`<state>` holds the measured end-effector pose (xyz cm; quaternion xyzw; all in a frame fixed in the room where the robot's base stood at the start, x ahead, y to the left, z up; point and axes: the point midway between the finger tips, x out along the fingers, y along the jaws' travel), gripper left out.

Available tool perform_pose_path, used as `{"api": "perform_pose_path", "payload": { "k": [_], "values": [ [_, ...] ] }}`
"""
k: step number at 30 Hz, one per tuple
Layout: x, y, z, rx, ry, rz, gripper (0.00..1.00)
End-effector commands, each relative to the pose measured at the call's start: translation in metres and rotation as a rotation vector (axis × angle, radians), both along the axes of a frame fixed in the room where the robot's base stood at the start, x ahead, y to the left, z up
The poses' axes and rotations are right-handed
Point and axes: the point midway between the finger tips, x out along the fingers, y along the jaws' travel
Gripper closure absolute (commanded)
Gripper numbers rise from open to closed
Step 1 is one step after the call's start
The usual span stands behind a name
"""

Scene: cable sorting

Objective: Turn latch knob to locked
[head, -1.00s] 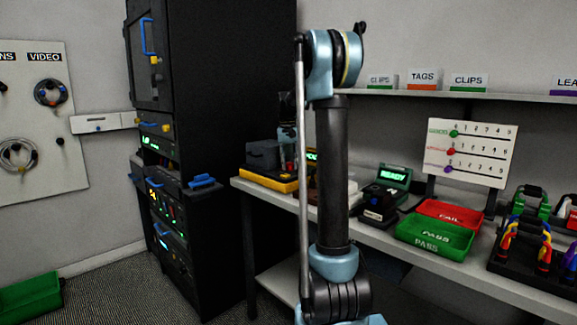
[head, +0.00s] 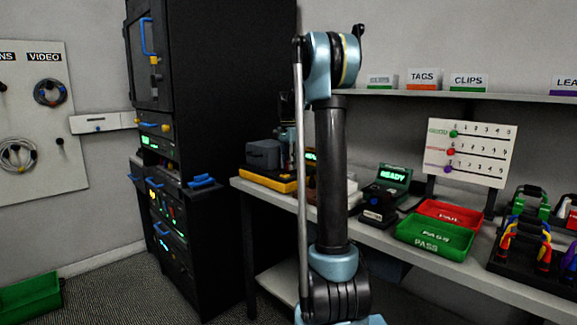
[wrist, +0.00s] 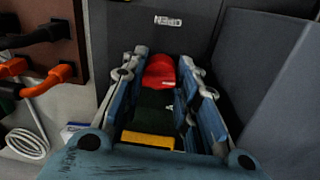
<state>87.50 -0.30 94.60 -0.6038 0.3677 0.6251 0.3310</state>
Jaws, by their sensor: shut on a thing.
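A red knob (wrist: 160,73) stands between the fingertips of my gripper (wrist: 162,60) in the wrist view. The two blue-grey fingers lie along its left and right sides and are closed on it. A dark green surface with a yellow strip (wrist: 148,140) shows between the fingers, nearer the wrist. A small white label (wrist: 168,20) is on the dark face beyond the knob; its word is too blurred to read. My arm hides most of the gripper's work area in the head view.
A brown panel (wrist: 45,45) with black and orange plugs is at the left in the wrist view, above a coiled white cable (wrist: 27,143). A dark grey wall (wrist: 252,55) rises close on the right. The bench holds a red tray (head: 446,213) and a green tray (head: 434,238).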

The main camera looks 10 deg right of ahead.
Motion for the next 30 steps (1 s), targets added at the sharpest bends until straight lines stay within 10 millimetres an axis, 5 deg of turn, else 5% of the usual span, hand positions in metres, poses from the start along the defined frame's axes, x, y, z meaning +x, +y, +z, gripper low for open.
{"api": "perform_pose_path", "payload": {
  "k": [24, 25, 27, 30],
  "values": [
    [-0.0007, -0.0006, -0.0003, -0.001, 0.002, -0.120, 0.96],
    [-0.0007, -0.0006, -0.0003, -0.001, 0.002, -0.120, 0.67],
    [-0.0006, -0.0006, -0.0003, -0.001, 0.002, -0.120, 0.52],
    [-0.0004, -0.0006, -0.0002, -0.001, 0.001, -0.119, 0.51]
  ]
}}
